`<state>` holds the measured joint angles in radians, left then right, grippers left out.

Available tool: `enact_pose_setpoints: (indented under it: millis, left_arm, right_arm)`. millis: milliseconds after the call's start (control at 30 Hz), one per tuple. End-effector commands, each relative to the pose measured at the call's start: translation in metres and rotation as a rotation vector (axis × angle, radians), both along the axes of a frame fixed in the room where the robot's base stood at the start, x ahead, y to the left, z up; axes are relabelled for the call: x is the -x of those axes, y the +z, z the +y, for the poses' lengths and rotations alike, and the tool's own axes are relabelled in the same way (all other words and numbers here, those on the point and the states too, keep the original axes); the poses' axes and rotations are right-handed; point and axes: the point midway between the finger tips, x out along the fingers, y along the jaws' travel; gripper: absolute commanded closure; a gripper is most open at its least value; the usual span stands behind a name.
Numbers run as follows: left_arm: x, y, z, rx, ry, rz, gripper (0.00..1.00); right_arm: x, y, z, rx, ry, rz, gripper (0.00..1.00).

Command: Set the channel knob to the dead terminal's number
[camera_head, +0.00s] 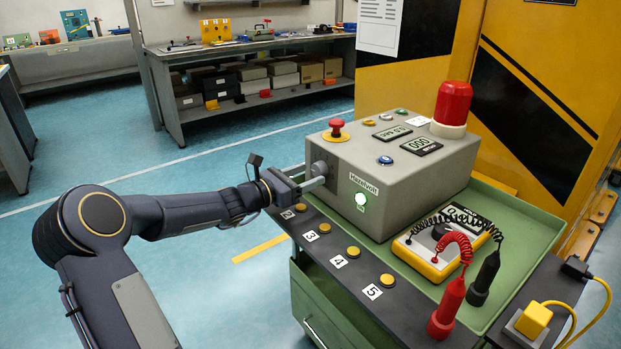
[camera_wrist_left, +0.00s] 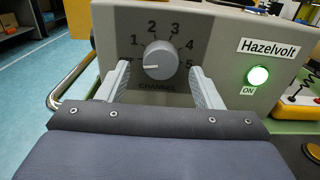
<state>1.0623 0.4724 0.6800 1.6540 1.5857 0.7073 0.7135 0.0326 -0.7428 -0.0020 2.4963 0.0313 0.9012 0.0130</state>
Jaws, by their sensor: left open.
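The grey channel knob (camera_wrist_left: 158,60) is on the grey Hazelvolt box (camera_head: 403,170), ringed by numbers 1 to 5. Its white pointer line points left, below the 1. My left gripper (camera_wrist_left: 160,72) is open, with one finger on each side of the knob and visible gaps between. Gold terminals, including one (camera_head: 387,280) beside label 5 (camera_head: 373,292), line the front edge. A yellow meter (camera_head: 440,247) lies on the cart. My right gripper is not in view.
A red probe (camera_head: 447,308) and a black probe (camera_head: 484,279) stand at the right with coiled leads. A red emergency button (camera_head: 336,128) and red beacon (camera_head: 452,105) top the box. A green lamp (camera_head: 361,200) is lit. Open floor lies left of the cart.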

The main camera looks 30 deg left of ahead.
Motion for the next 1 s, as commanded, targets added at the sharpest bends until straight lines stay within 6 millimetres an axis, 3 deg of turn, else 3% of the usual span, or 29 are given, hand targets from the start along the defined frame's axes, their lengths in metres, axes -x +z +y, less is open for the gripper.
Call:
enact_pose_setpoints:
  millis: [200,467,800,1000]
  left_arm:
    - [-0.016,0.000,-0.007,-0.001,-0.001,0.000,0.40]
    - [-0.017,0.000,-0.008,-0.002,0.000,0.000,0.40]
    - [-0.017,0.000,-0.008,-0.002,-0.001,0.000,0.84]
    - [-0.017,-0.001,-0.007,-0.016,-0.001,-0.006,0.85]
  right_arm:
    - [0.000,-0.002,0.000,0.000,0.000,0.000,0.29]
    - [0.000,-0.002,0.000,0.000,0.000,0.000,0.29]
    - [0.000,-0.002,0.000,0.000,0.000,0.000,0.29]
    - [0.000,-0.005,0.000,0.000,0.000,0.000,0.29]
